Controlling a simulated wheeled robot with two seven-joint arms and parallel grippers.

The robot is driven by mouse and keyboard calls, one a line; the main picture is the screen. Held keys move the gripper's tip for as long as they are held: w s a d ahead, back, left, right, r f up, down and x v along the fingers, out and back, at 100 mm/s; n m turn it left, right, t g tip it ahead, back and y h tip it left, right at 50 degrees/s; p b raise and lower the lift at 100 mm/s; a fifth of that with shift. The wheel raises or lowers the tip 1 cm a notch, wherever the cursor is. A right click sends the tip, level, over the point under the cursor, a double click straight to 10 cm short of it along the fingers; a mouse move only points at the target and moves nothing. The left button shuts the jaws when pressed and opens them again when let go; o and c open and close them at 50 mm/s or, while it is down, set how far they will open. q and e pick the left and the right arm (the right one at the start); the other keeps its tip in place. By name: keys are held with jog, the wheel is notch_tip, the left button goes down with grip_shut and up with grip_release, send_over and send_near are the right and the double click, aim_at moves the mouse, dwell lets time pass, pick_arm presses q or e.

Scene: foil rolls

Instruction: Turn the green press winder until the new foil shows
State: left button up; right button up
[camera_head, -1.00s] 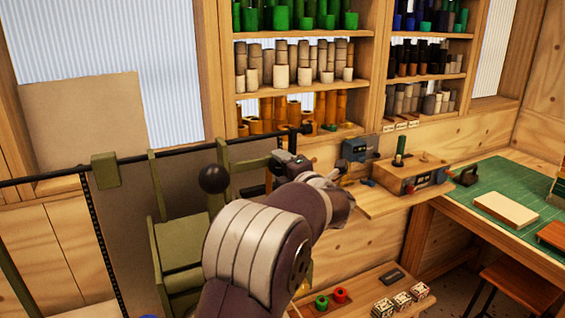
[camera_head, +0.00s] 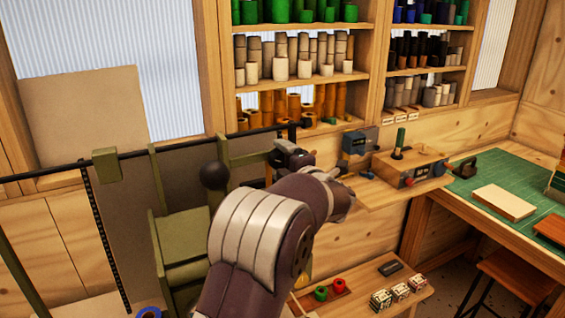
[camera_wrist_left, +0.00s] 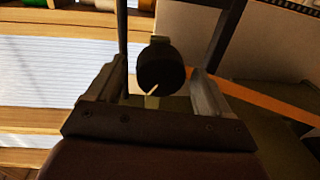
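The green press (camera_head: 183,240) stands at the left of the head view, with a dark ball knob (camera_head: 214,175) on it. My left gripper (camera_head: 287,157) is beside the upper right part of the press, partly hidden by its own wrist. In the left wrist view, the gripper's fingers (camera_wrist_left: 158,70) stand apart on both sides of a dark round knob (camera_wrist_left: 160,60) with a pale pointer-like mark. Gaps show between knob and fingers; I cannot tell how deep it sits. An orange strip (camera_wrist_left: 262,102) runs to the right. My right gripper is not in view.
Shelves of foil rolls (camera_head: 300,55) stand behind. A wooden box with a green post (camera_head: 410,172) sits on a ledge at the right. A lower shelf (camera_head: 350,300) holds red and green rolls and small boxes. A table with a green mat (camera_head: 490,185) is at far right.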

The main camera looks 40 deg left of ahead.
pick_arm(q)
jog(key=b+v, duration=0.3)
jog(key=v, duration=0.9)
jog(key=shift+d+b, duration=0.3)
jog(key=shift+d, duration=0.1)
